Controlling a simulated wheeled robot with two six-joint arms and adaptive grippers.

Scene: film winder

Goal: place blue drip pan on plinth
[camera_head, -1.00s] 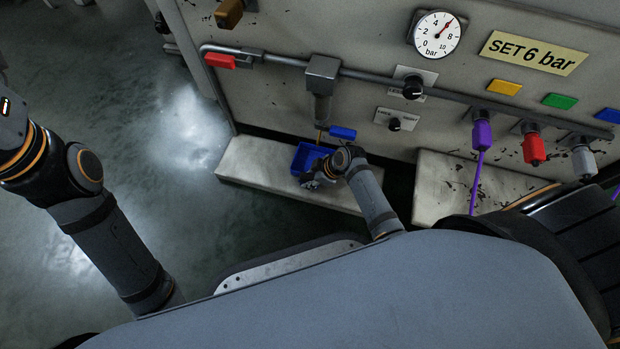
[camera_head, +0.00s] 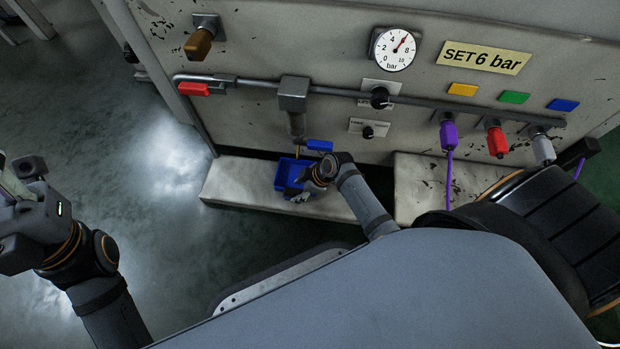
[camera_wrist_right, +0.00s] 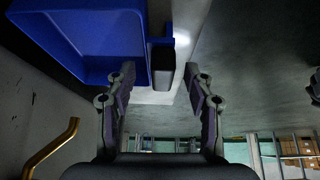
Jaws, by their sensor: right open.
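The blue drip pan (camera_head: 289,172) sits on the pale left plinth (camera_head: 232,181), below the valve's outlet. In the right wrist view the pan (camera_wrist_right: 85,40) fills the upper left, and a dark tab (camera_wrist_right: 163,68) on its side lies between my fingers' lines. My right gripper (camera_head: 302,190) is beside the pan's near right side, partly hidden by its own wrist. In the wrist view its fingers (camera_wrist_right: 160,85) are apart, with a gap on each side of the tab. My left gripper (camera_head: 15,185) is at the left edge, partly cut off, far from the pan.
The brass pipe (camera_wrist_right: 55,148) shows at the wrist view's lower left. A second plinth (camera_head: 420,180) stands right. Open floor lies left.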

